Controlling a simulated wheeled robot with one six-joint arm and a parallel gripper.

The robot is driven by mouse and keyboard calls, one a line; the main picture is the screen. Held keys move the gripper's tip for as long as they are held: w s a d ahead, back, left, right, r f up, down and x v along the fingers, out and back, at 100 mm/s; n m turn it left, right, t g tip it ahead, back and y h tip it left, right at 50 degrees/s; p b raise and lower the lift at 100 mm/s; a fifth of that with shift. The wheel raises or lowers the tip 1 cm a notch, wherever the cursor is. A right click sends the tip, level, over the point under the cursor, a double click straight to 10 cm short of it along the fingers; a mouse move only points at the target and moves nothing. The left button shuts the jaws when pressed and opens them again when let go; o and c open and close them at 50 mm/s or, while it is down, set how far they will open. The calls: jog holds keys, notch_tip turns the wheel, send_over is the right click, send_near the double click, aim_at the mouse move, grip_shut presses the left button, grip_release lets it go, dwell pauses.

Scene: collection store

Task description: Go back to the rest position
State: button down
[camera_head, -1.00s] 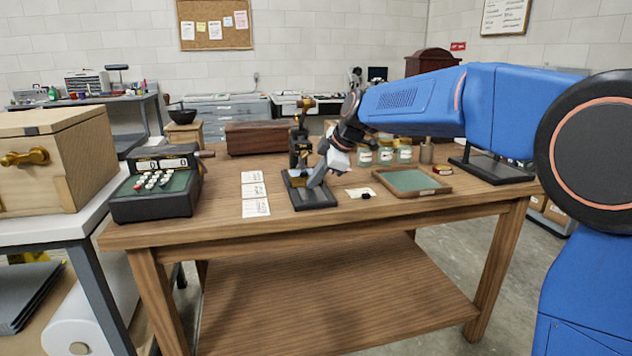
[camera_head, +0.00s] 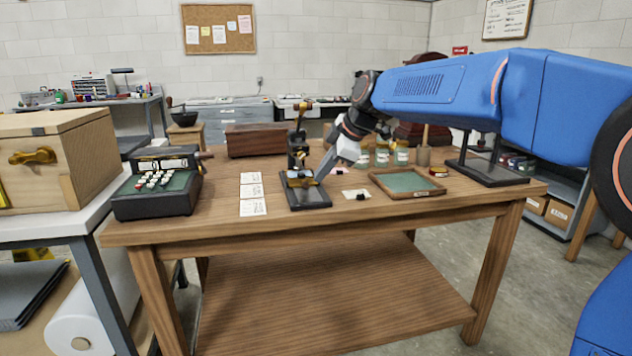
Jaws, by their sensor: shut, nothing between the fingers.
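My gripper (camera_head: 325,171) is shut and empty. It points down and to the left, in front of and over the right side of the brass microscope-like instrument (camera_head: 299,135) on its black base (camera_head: 308,198). I cannot tell whether the fingertips touch the instrument. My blue arm reaches in from the right across the back of the table and hides part of the jars.
On the wooden table (camera_head: 330,226) stand a black adding machine (camera_head: 155,184), white cards (camera_head: 252,191), a green-lined tray (camera_head: 408,183), lidded jars (camera_head: 382,157), a black stand (camera_head: 487,170) and a wooden box (camera_head: 255,140). A wooden chest (camera_head: 60,155) stands at left.

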jog(key=s+d+f+m+h, duration=0.3)
jog(key=s+d+m, duration=0.6)
jog(key=s+d, duration=1.05)
jog(key=s+d+f+m+h, duration=0.1)
jog(key=s+d+f+m, duration=0.4)
jog(key=s+f, duration=0.3)
jog(key=s+d+f+m+h, duration=0.1)
jog(key=s+d+f+m, duration=0.4)
jog(key=s, duration=0.7)
notch_tip(320, 180, down, 3)
jog(key=shift+s+d+f+m+h, duration=0.15)
jog(key=shift+d+m+h, duration=0.2)
jog(key=shift+d, duration=0.65)
